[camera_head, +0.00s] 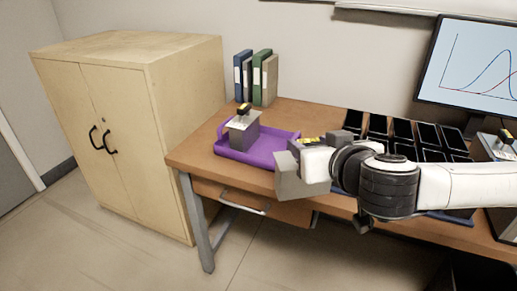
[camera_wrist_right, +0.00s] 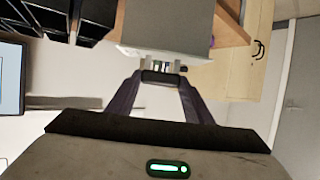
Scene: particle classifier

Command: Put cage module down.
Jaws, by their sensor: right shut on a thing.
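A grey box-shaped cage module (camera_head: 296,178) hangs at my right gripper (camera_head: 327,146), tilted, in front of the purple tray (camera_head: 226,154) in the head view. In the right wrist view my right gripper (camera_wrist_right: 160,79) is shut on the handle of this module (camera_wrist_right: 168,25), whose grey body fills the top middle. A second grey module (camera_head: 240,133) with a pale top and a black-and-yellow handle stands upright in the tray. The held module and arm hide the tray's right end. My left gripper is not in view.
The tray lies on a wooden desk (camera_head: 200,150). Several black bins (camera_head: 403,131) stand behind my right arm. Binders (camera_head: 262,78) stand at the back, a monitor (camera_head: 475,65) at the right. A wooden cabinet (camera_head: 115,95) stands left. The desk's left end has some bare room.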

